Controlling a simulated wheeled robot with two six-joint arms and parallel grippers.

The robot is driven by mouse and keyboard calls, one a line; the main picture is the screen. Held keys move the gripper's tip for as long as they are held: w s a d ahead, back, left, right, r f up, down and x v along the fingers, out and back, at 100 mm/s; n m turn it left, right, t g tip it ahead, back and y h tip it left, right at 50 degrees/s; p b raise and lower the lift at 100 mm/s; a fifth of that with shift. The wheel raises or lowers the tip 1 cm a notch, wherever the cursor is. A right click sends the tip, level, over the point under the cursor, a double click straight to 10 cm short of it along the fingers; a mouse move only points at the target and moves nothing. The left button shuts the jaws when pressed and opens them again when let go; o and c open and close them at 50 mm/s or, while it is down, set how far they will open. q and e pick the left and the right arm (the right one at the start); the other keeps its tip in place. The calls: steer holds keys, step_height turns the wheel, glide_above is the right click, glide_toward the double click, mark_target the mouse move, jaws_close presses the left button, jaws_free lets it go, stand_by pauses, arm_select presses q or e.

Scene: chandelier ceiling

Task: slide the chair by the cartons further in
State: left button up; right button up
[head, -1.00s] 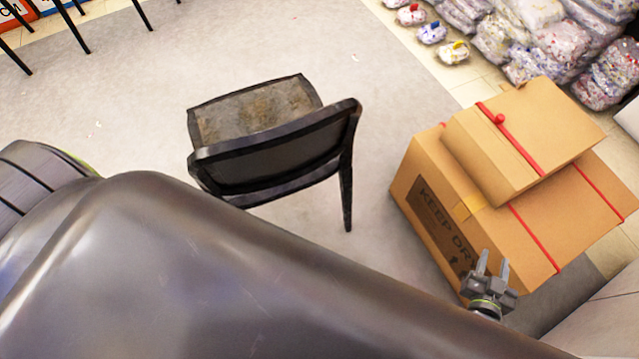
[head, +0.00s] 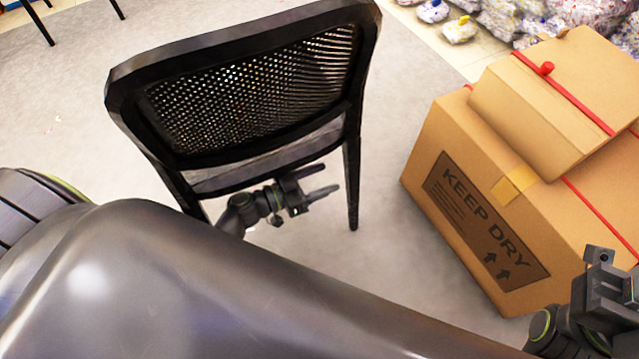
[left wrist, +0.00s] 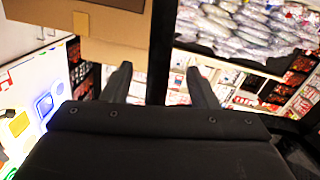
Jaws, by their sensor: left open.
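The black chair (head: 250,90) with a perforated backrest stands left of the cartons, its back towards me. My left gripper (head: 328,180) is just below the backrest in the head view, open, its fingers pointing right towards the chair's right rear leg. In the left wrist view, a dark upright post (left wrist: 160,50), likely part of the chair, shows between the spread fingers; I cannot tell if they touch it. The large carton (head: 470,210) marked KEEP DRY carries a smaller carton (head: 545,100). My right gripper (head: 605,275) is at the lower right; its finger opening is unclear.
Clear wrapped bundles (head: 520,20) lie at the back right. Dark thin furniture legs (head: 38,22) stand at the far upper left. The grey floor (head: 60,130) left of the chair is clear, and a strip of floor separates chair and cartons.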

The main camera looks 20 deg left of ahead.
mark_target(346, 167)
arm_select(q)
steer(key=shift+w+r, duration=0.2)
steer(key=shift+r, duration=0.15)
steer(key=shift+x, duration=3.8)
steer(key=shift+r, duration=0.15)
steer(key=shift+c, duration=0.3)
jaws_close()
